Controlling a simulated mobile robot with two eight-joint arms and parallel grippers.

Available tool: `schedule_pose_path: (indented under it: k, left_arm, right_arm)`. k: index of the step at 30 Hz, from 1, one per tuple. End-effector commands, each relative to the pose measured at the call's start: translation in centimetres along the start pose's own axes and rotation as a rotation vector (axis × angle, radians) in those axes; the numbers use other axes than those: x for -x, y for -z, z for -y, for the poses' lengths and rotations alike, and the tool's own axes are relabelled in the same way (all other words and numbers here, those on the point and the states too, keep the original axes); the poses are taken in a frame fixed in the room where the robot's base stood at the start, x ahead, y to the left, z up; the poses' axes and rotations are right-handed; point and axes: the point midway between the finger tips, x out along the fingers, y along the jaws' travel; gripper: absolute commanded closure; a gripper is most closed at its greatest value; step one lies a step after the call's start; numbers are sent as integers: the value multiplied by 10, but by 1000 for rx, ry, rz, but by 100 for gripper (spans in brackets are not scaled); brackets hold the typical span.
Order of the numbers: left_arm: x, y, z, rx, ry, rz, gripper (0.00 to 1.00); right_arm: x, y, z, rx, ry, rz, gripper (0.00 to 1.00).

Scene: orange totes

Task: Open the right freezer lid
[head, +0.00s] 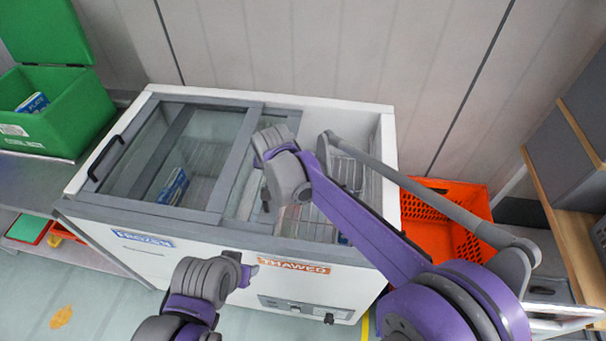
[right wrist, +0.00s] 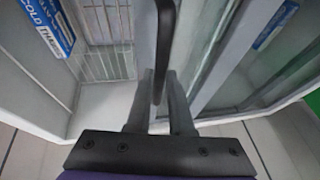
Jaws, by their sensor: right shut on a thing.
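The white chest freezer (head: 385,150) stands against the wall with sliding glass lids. The right lid (head: 237,178) sits toward the left, partly over the left lid (head: 133,165), and the freezer's right part is uncovered, showing wire baskets. My right gripper (head: 266,192) is at the right lid's right edge. In the right wrist view its fingers (right wrist: 160,105) are shut on the lid's black handle (right wrist: 163,45), with the open interior to the left and the lid's frame to the right. My left gripper (head: 250,272) is in front of the freezer, touching nothing; its jaw opening is unclear.
The left lid has a black handle (head: 106,158). A blue box (head: 173,186) lies under the glass; another box (right wrist: 48,25) is in the open part. Orange totes (head: 445,220) stand right of the freezer, a green tote (head: 60,115) on a bench at left.

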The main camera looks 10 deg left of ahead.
Motion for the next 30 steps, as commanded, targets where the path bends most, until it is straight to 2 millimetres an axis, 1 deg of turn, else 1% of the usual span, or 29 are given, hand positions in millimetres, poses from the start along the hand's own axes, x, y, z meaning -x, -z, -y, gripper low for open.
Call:
schedule_pose_path:
  k: [1,3,6,9,14,23,24,28,30]
  left_arm:
    - [1,1,0,0,0,-1,50]
    - [2,1,0,0,0,-1,50]
    - [2,2,0,0,0,-1,50]
    - [3,2,0,0,0,-2,50]
    - [3,2,0,0,0,-2,50]
    - [3,2,0,0,0,-2,50]
    - [3,2,0,0,0,-2,50]
    - [3,2,0,0,0,-2,50]
    - [3,2,0,0,0,-2,50]
  right_arm:
    - [-1,-1,12,3,3,1,100]
    - [-3,-2,24,2,3,1,100]
    - [-6,-3,35,2,2,1,100]
    - [-7,-3,42,1,1,1,100]
    - [-8,-4,46,0,1,1,100]
    - [-8,-4,46,0,1,0,100]
    - [-8,-3,46,0,1,0,73]
    - [-8,-3,46,0,0,0,50]
    - [-8,-3,45,0,0,0,50]
